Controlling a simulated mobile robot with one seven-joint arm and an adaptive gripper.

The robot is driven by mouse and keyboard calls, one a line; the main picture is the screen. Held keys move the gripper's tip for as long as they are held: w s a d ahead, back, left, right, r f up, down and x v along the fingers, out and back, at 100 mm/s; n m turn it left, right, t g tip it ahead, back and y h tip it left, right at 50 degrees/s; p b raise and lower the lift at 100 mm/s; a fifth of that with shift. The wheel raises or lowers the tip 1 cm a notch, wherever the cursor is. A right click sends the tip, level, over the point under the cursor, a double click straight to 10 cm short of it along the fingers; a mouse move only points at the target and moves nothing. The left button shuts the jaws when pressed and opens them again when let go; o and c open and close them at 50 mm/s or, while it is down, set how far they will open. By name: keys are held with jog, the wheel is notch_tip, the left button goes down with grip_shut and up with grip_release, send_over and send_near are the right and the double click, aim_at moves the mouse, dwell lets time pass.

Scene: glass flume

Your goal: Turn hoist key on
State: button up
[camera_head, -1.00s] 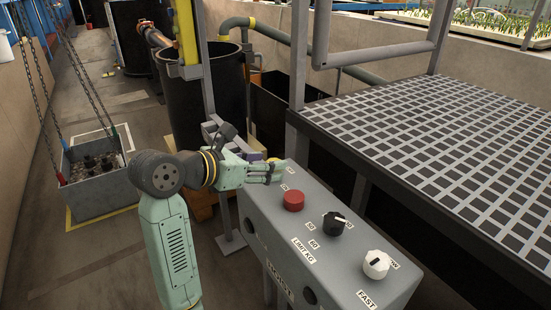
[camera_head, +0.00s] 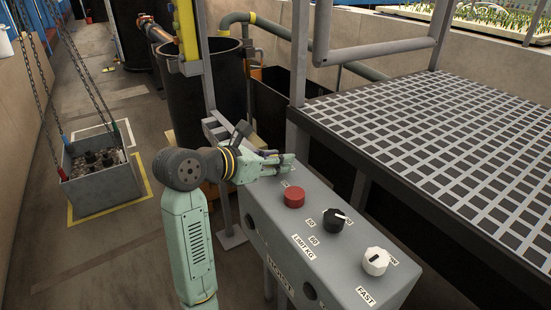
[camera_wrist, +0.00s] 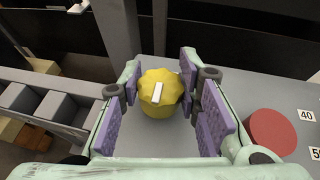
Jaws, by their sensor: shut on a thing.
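A yellow lobed knob with a white pointer mark, which I take to be the hoist key (camera_wrist: 162,104), stands on the grey control box in the wrist view. Its white mark points almost straight up in that view, leaning slightly right. My gripper (camera_wrist: 160,72) has its purple pads on both sides of the knob and is shut on it. In the head view my gripper (camera_head: 281,166) is at the far end of the control box (camera_head: 325,262), and its fingers hide the knob. Labels around the knob are not readable.
The box also carries a red button (camera_head: 294,198), a black knob (camera_head: 334,221) and a white knob (camera_head: 375,261). A grated platform (camera_head: 430,150) with a grey post stands right of the box. A hanging crate (camera_head: 100,187) is at left, over open floor.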

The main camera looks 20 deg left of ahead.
jog(key=c, duration=0.5)
